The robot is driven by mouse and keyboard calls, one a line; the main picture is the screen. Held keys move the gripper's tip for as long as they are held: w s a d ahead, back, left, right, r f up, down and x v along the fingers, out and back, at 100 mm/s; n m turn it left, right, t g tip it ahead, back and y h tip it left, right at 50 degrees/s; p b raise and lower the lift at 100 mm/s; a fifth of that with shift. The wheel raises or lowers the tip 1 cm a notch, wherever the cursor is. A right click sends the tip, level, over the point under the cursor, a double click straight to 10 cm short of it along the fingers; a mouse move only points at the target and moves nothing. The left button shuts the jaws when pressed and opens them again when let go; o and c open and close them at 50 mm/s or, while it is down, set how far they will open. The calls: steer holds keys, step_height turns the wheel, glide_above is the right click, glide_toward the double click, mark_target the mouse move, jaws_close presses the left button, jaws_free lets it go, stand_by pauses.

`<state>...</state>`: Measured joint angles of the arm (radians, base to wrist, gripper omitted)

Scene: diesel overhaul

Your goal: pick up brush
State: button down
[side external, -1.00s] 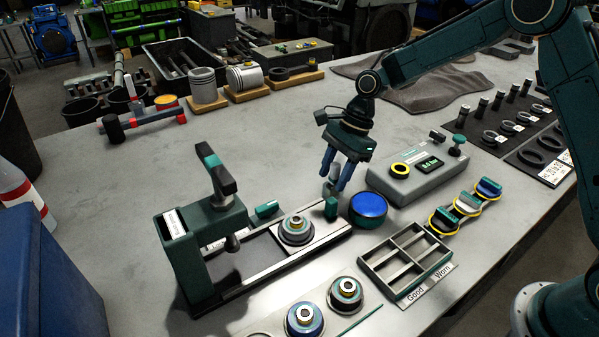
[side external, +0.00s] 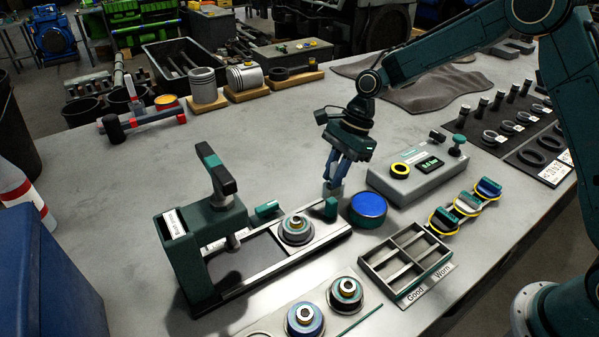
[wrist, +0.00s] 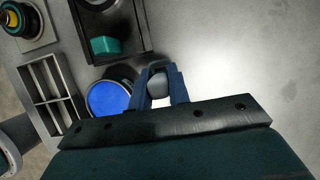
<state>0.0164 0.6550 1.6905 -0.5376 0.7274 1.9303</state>
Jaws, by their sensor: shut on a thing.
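My gripper (side external: 338,178) points down over the bench, behind and left of the blue-topped round tin. Its two blue fingers are shut on a small grey piece, which I take for the brush (side external: 333,188). The brush stands roughly upright, its lower part close to the bench. In the wrist view, the grey rounded top of the brush (wrist: 158,85) sits between the fingertips (wrist: 160,80). Its bristles are hidden from me.
The blue-topped tin (side external: 369,206) is close beside the fingers. The press fixture (side external: 200,245) with its rail lies to the left and front. A grey gauge box (side external: 418,170) stands right, and a divided tray (side external: 405,262) stands in front.

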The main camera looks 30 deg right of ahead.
steer(key=shift+r, duration=5)
steer(key=s+d+g+h, duration=0.1)
steer(key=s+g, duration=0.2)
steer(key=s, duration=0.4)
steer(key=shift+s+d+m+h, duration=0.15)
steer(key=shift+d+m+h, duration=0.15)
steer(key=shift+h, duration=0.1)
steer(key=shift+f, duration=0.1)
glide_above(360, 201)
steer(key=shift+f, duration=2.8)
steer(key=shift+f, duration=0.6)
